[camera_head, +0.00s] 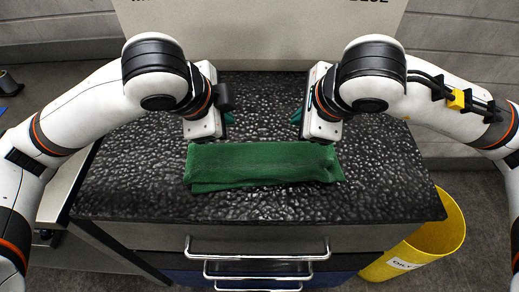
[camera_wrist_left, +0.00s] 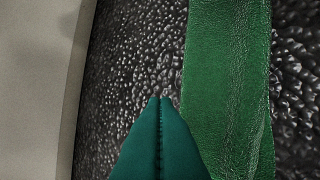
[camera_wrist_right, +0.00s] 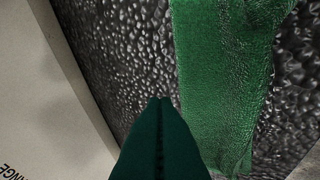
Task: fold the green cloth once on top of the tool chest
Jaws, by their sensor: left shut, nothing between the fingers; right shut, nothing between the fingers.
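The green cloth (camera_head: 262,165) lies as a long, narrow folded strip across the middle of the black bumpy top of the tool chest (camera_head: 260,208). A lower layer shows slightly past its front left edge. My left gripper (camera_head: 228,118) is shut and empty, behind the cloth's left part. In the left wrist view its teal fingertips (camera_wrist_left: 160,100) are together beside the cloth (camera_wrist_left: 228,80). My right gripper (camera_head: 297,118) is shut and empty, behind the cloth's right part. In the right wrist view its fingertips (camera_wrist_right: 160,101) are together beside the cloth (camera_wrist_right: 222,80).
A pale upright panel (camera_head: 260,35) with lettering stands behind the chest top. A yellow bin (camera_head: 437,235) stands on the floor at the right. Chrome drawer handles (camera_head: 258,257) stick out at the front. The chest top in front of the cloth is clear.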

